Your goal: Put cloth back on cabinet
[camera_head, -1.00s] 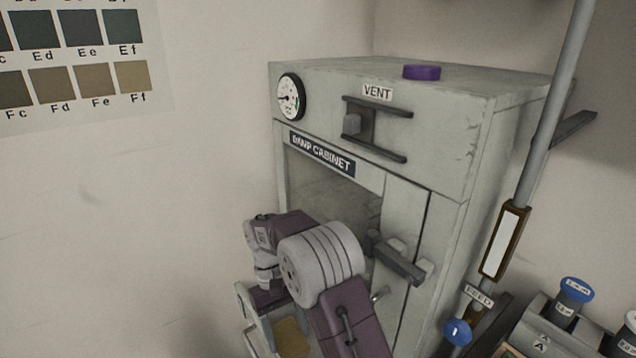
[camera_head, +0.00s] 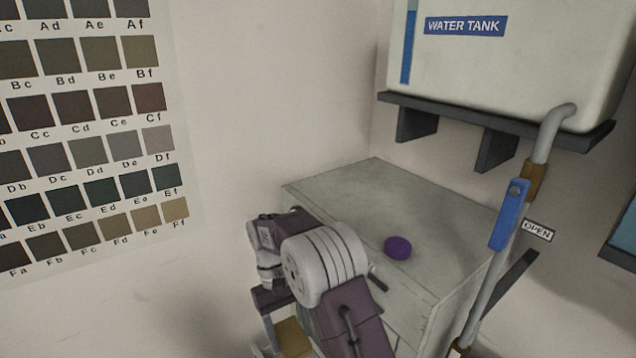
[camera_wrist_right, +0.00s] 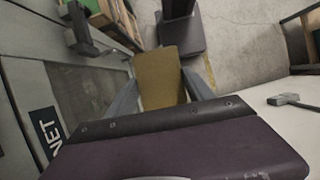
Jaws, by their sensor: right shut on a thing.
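The cloth (camera_head: 292,338) is a flat ochre piece at the bottom edge of the head view, partly hidden by my right arm. It shows whole between the fingers in the right wrist view (camera_wrist_right: 160,78). My right gripper (camera_head: 280,328) is shut on it, in front of the cabinet near its left front corner. The grey-green cabinet (camera_head: 350,190) stands in the middle, its top visible and its front mostly hidden by my arm. In the right wrist view its front and dark window (camera_wrist_right: 88,92) lie left of the gripper. My left gripper is not in view.
A purple round object (camera_head: 398,247) sits near the front of the cabinet top; the rest of the top is clear. A water tank (camera_head: 500,65) on a dark shelf (camera_head: 445,108) hangs behind and above. A pipe with a blue handle (camera_head: 509,214) runs along the right.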

